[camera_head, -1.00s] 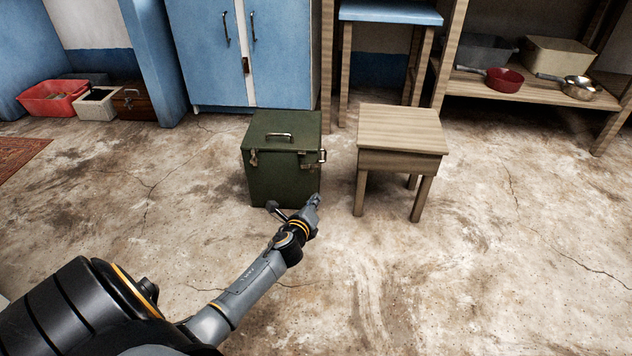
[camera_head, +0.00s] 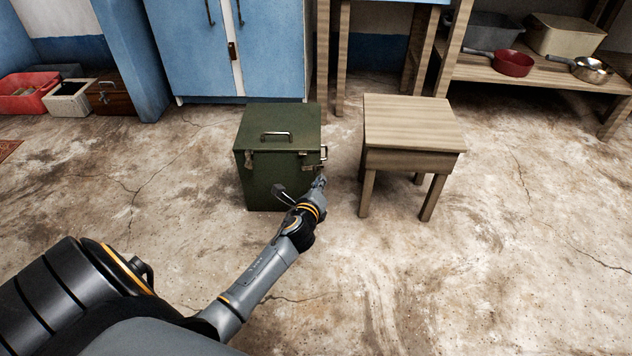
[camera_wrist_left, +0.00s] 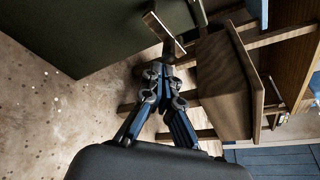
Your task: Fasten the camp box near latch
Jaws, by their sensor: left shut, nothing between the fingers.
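The dark green camp box (camera_head: 277,180) stands on the floor, lid down, with a carry handle (camera_head: 276,136) on top. A small metal fitting (camera_head: 249,160) sits on its front left. Another metal fitting (camera_head: 323,153) stands out at its right edge. I cannot tell which is the near latch or how it is set. My left gripper (camera_head: 320,183) is shut and empty, beside the box's lower right front, below the right fitting. In the left wrist view its fingertips (camera_wrist_left: 168,52) are close to a flat metal piece (camera_wrist_left: 160,30) projecting by the box's dark side (camera_wrist_left: 75,35).
A small wooden stool (camera_head: 412,130) stands close to the right of the box, leaving a narrow gap. A blue cabinet (camera_head: 225,60) is behind. A shelf (camera_head: 540,70) with pans is at the back right. The floor in front is clear.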

